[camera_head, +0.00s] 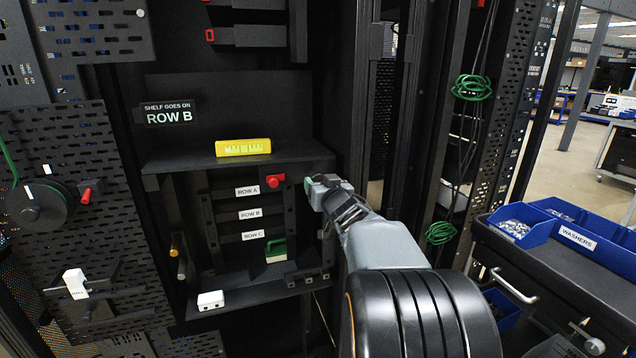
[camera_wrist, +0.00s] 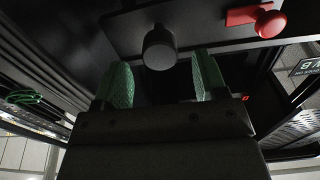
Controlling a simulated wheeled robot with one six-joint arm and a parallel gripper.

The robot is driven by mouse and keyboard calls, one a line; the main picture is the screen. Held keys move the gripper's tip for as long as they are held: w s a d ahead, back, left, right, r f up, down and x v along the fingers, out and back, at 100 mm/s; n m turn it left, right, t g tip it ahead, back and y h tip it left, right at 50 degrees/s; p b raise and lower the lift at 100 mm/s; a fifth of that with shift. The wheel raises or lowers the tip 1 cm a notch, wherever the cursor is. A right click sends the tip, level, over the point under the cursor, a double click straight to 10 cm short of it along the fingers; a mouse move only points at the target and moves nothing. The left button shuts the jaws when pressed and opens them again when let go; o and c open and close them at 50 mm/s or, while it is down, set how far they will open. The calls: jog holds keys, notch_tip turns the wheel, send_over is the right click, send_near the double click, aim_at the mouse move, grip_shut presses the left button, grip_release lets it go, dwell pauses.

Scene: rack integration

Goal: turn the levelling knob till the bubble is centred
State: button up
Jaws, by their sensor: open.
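The yellow spirit level (camera_head: 243,147) lies on the black shelf (camera_head: 170,163); its bubble is too small to read. A dark round knob (camera_wrist: 159,47) hangs under a flat panel in the wrist view; it looks like the levelling knob. My gripper (camera_wrist: 162,80) is open, with its green-padded fingertips on either side of the knob and a gap showing on both sides. In the head view my gripper (camera_head: 314,187) is at the shelf's right front, and the dark knob cannot be made out there.
A red knob (camera_head: 274,181) is left of my gripper; it also shows in the wrist view (camera_wrist: 268,22). Row labels (camera_head: 250,214) are below the shelf. Perforated rack panels stand on both sides. A cart with a blue washers bin (camera_head: 597,250) stands at the right.

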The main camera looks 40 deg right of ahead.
aim_at(318, 180)
jog(key=shift+x, duration=1.55)
jog(key=c, duration=0.9)
jog(key=shift+c, duration=0.2)
jog(key=shift+n, duration=0.3)
